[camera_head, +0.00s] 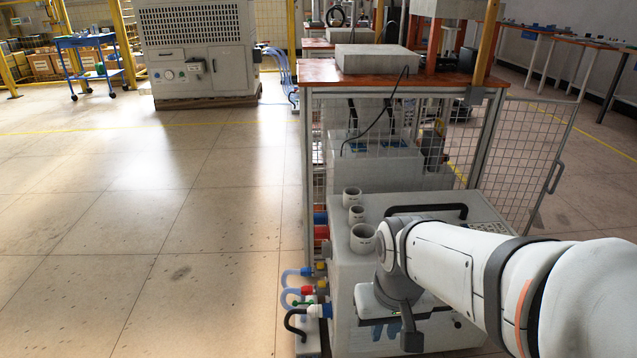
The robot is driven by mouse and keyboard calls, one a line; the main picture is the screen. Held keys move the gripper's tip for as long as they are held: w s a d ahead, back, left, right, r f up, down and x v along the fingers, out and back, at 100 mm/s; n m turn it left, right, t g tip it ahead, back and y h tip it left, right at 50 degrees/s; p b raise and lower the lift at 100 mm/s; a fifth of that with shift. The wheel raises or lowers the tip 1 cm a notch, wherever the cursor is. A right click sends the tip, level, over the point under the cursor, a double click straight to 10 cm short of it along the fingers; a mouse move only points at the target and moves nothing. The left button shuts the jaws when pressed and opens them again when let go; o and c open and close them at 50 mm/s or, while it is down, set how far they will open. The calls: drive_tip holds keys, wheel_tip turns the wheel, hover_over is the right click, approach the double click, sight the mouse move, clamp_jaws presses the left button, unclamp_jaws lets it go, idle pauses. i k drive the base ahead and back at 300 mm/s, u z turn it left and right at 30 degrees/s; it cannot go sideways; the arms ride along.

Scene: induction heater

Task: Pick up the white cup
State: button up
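Three white cup-like cylinders stand upright in a row on top of a light grey machine box: a far one (352,198), a small middle one (356,215) and a near, larger one (362,240). Their round dark openings face up. My arm reaches in from the right, and its wrist is just right of the near cup. My gripper (408,335) hangs below the wrist, low before the box's front and apart from the cups. One dark finger shows; the other is not clearly visible, so its opening cannot be told.
A black handle (427,209) lies on the box top, behind my wrist. Coloured hose fittings (315,292) stick out of its left side. A wire-mesh gate (525,150) and an orange-topped bench (318,72) stand behind. The tiled floor at left is clear.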

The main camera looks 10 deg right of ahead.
sight(357, 217)
drive_tip(key=z, duration=0.15)
drive_tip(key=i, duration=0.9)
drive_tip(key=u, duration=0.05)
